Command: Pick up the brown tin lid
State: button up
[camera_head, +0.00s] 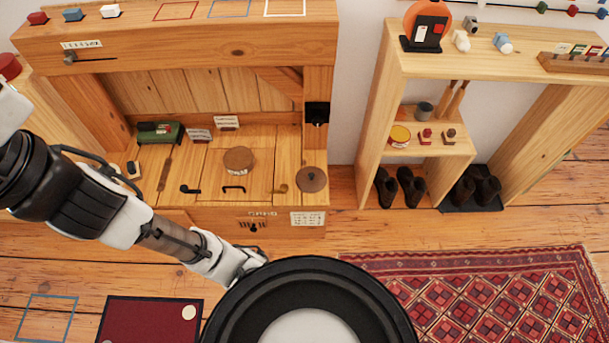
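A flat, round brown lid (312,179) with a small dark spot at its middle lies at the right front corner of the wooden bench. A round tin with a brown top (239,160) and a paler side stands left of it, near the middle of the bench; I cannot tell which of the two is the brown tin lid. My gripper (252,263) is at the end of the white arm, in front of the bench and below both in the picture. Its fingers are too small and partly hidden to tell their opening. I see nothing held.
The wooden bench (200,195) has dark handles, a green box (159,132) and small cards. A post with a black fitting (317,113) rises behind the flat lid. A shelf unit (372,120) with boots stands to the right. A red patterned rug (490,300) lies in front.

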aim_at(310, 179)
jog(key=i+j+z, duration=0.15)
jog(key=j, duration=0.2)
jog(key=i+j+z, duration=0.2)
jog(key=j, duration=0.15)
jog(key=j+z, duration=0.15)
jog(key=j, duration=0.25)
jog(key=i, duration=0.55)
